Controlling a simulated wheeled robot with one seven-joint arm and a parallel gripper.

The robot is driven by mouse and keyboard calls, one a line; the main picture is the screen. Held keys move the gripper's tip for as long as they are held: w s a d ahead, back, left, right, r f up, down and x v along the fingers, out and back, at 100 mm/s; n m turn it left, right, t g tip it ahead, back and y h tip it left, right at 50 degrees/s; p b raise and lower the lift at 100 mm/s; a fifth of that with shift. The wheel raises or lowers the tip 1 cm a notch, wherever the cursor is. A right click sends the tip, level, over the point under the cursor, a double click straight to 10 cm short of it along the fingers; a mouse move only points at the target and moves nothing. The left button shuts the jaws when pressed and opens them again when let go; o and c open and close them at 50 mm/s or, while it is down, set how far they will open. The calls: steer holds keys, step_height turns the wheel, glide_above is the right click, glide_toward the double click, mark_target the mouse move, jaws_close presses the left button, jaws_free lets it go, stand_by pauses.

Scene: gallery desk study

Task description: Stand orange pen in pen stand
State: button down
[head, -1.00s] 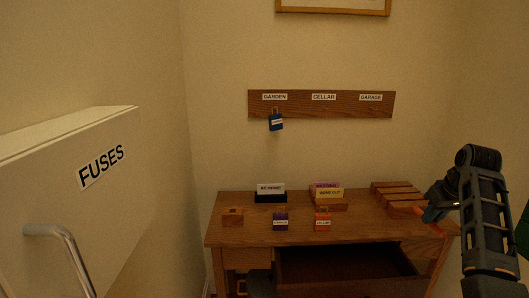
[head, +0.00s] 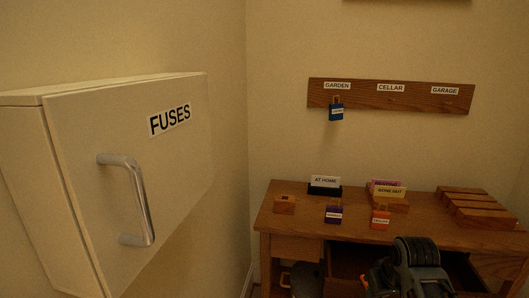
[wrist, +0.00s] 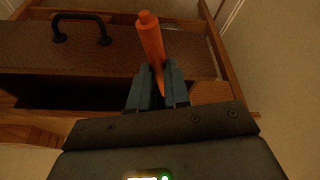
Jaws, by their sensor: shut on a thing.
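The orange pen (wrist: 151,42) is held between the fingers of my gripper (wrist: 158,88) in the wrist view. Its thick end points away from the fingers, and its narrow end lies between them.
The desk (head: 270,223) has an open drawer (wrist: 40,55) with a dark handle. Desk signs (head: 325,186), purple and orange tagged padlocks (head: 380,217) and a slotted wooden block (head: 480,210) stand on top. A fuse cabinet (head: 190,160) juts out at left.

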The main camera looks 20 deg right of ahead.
steer(key=s+a+f+n+b, duration=0.1)
steer(key=a+f, duration=0.2)
steer(key=a, duration=0.4)
steer(key=s+a+f+n+y+b, duration=0.1)
steer(key=a+f, duration=0.3)
steer(key=a, duration=0.3)
steer(key=s+a+f+b, duration=0.1)
steer(key=a+f, duration=0.3)
steer(key=a, duration=0.4)
steer(key=shift+s+f+n, duration=0.2)
steer(key=shift+s+n, duration=0.2)
steer(key=shift+s, duration=0.15)
steer(key=shift+a, duration=0.15)
